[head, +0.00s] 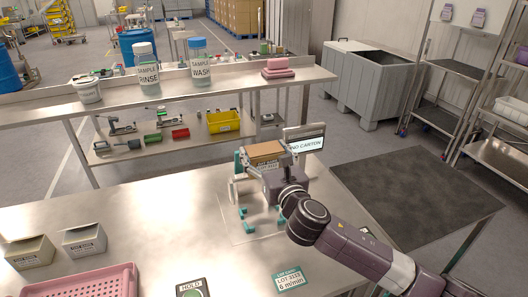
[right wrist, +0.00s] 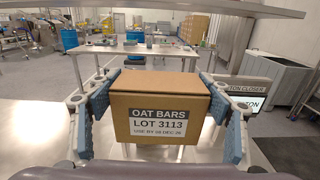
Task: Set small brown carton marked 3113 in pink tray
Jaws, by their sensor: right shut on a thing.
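The small brown carton (head: 265,149) is in my right gripper (head: 263,160), above the steel table near its far edge. In the right wrist view the carton (right wrist: 160,112) faces me, upright, with a label reading OAT BARS LOT 3113. The blue-padded fingers of the right gripper (right wrist: 158,118) press on its left and right sides. The pink tray (head: 85,285) lies at the bottom left of the head view, partly cut off by the frame, well away from the carton. My left gripper is not in view.
A clear fixture with teal parts (head: 248,226) lies below the held carton. A display sign (head: 304,141) stands just right of it. The table's middle left is clear.

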